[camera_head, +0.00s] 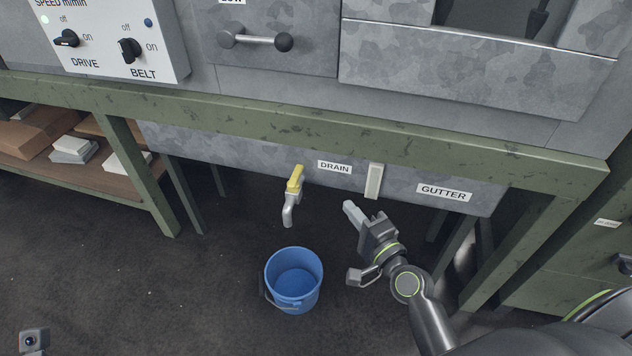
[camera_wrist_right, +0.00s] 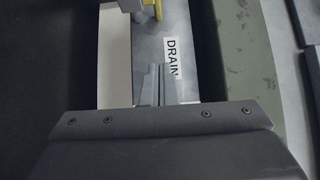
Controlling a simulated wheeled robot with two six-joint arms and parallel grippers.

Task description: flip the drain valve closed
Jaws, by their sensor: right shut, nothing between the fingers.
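The drain valve is a grey tap (camera_head: 288,210) with a yellow lever (camera_head: 296,178), on the front of the grey gutter under the green bench. The lever runs roughly upright in the picture, above the downturned spout. Part of the yellow lever (camera_wrist_right: 157,9) also shows at the top edge of the right wrist view. My right gripper (camera_head: 351,211) is shut and empty, to the right of the tap and apart from it, below the DRAIN label (camera_head: 334,167). Its closed fingers (camera_wrist_right: 154,82) point toward the tap side in the wrist view.
A blue bucket (camera_head: 294,280) stands on the dark floor below the spout. A pale strip (camera_head: 374,181) and a GUTTER label (camera_head: 444,192) are on the gutter front. The green bench rail (camera_head: 350,135) overhangs above. A bench leg (camera_head: 145,180) stands to the left.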

